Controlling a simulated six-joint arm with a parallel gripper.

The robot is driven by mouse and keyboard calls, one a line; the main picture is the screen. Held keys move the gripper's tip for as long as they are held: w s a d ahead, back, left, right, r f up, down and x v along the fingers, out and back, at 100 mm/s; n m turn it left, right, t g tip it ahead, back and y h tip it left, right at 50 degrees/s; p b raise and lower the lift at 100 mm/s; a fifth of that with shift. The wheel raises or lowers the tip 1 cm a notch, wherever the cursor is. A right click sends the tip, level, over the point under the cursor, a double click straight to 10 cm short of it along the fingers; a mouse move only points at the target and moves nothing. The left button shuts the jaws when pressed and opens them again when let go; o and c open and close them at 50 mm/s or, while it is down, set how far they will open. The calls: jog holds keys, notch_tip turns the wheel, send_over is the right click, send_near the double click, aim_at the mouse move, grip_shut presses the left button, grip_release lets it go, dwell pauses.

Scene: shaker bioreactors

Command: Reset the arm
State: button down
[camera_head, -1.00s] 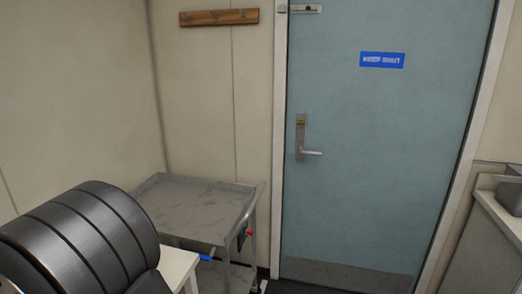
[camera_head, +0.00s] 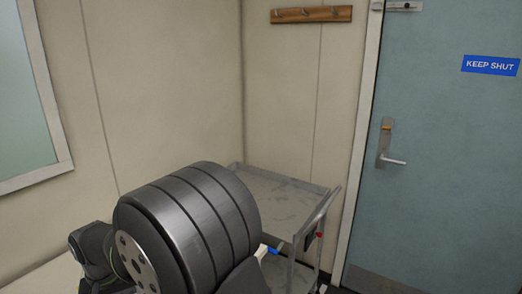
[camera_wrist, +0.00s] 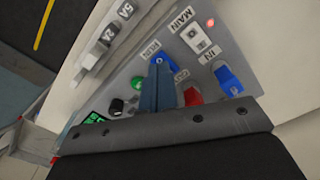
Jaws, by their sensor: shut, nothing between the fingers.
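My gripper (camera_wrist: 160,72) shows in the wrist view as two blue-grey fingers pressed together, with nothing between them. Behind its fingertips is a grey control panel (camera_wrist: 128,72) with labels such as MAIN, RUN and IN. The fingers overlap part of the panel in the picture; I cannot tell whether they touch it. My arm's thick dark grey link (camera_head: 190,225) fills the lower middle of the head view. The gripper itself is not visible in the head view.
The panel carries a white rocker switch (camera_wrist: 198,38), a blue connector (camera_wrist: 229,80), a red part (camera_wrist: 193,96) and a black knob (camera_wrist: 116,107). In the head view, a grey metal trolley (camera_head: 275,190) stands in the corner behind my arm, left of a blue-green door (camera_head: 440,190).

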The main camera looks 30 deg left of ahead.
jog(key=s+r+n+t, duration=0.2)
jog(key=s+r+n, duration=0.1)
jog(key=r, duration=0.6)
jog(key=s+r+n+t, duration=0.1)
jog(key=s+r+n, duration=0.1)
jog(key=s+r, duration=0.3)
notch_tip(320, 180, up, 5)
jog(key=shift+d+f+n+t+y, duration=0.1)
jog(key=shift+d+n+t+y, duration=0.3)
jog(key=w+f+m+g, duration=0.1)
jog(key=w+f+m, duration=0.1)
jog(key=f, duration=0.3)
jog(key=w+f+m+g, duration=0.1)
jog(key=w+f+m, duration=0.1)
jog(key=f, duration=0.4)
jog(key=w+f+m+g, duration=0.1)
jog(key=w+f, duration=0.3)
jog(key=f, duration=0.2)
jog(key=shift+a+f+m+g+h, duration=0.1)
jog(key=shift+a+m+g+h, duration=0.25)
jog(key=shift+m+g+h, duration=0.05)
jog(key=shift+f, duration=0.8)
jog(key=shift+r, duration=0.1)
